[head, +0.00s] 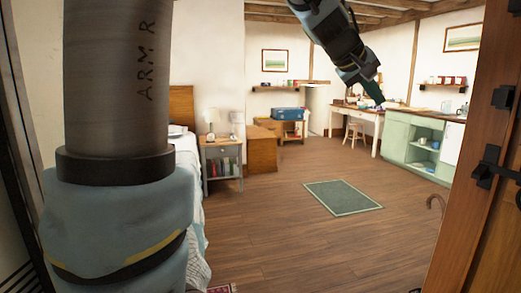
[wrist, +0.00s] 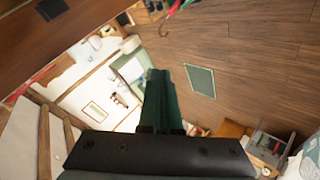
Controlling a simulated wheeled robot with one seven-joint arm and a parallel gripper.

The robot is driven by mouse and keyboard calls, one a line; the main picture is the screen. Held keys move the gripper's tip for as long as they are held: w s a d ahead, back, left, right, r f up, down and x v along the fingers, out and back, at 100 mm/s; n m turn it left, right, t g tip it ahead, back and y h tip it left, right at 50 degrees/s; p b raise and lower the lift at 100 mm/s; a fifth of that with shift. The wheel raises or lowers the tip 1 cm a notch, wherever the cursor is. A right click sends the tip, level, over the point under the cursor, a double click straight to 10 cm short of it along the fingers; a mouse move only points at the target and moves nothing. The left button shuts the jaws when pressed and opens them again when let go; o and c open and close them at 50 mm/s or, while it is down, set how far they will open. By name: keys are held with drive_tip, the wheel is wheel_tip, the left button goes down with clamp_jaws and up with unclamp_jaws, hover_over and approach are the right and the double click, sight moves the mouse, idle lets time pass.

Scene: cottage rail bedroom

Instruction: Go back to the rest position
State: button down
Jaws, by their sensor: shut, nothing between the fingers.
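My gripper (head: 375,98) hangs in the air at the upper middle of the head view, pointing down and to the right. Its dark green fingers are together with nothing between them. In the wrist view the shut fingers (wrist: 158,98) stick up from the dark gripper body. My arm's upper part fills the left of the head view and hides part of the bed (head: 192,165).
A wooden door (head: 478,190) with black fittings stands close on the right. A green rug (head: 342,197) lies on the open wooden floor (head: 300,240). A nightstand (head: 221,160), a wooden chest (head: 262,150) and a green kitchen cabinet (head: 405,150) stand farther back.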

drive_tip(key=a+f+g+y+p, duration=0.1)
drive_tip(key=a+f+y, duration=0.4)
drive_tip(key=a+f, duration=1.3)
drive_tip(key=s+a+f+g+y, duration=0.1)
drive_tip(key=s+a+f, duration=0.3)
drive_tip(key=a, duration=0.4)
drive_tip(key=s+a+f+g+y+p, duration=0.1)
drive_tip(key=s+a+f+y, duration=0.1)
drive_tip(key=s+a+f, duration=0.3)
drive_tip(key=s+a, duration=0.2)
drive_tip(key=a, duration=0.1)
drive_tip(key=shift+a+f+g+y, duration=0.25)
drive_tip(key=shift+a+g+y, duration=0.05)
drive_tip(key=shift+y, duration=0.1)
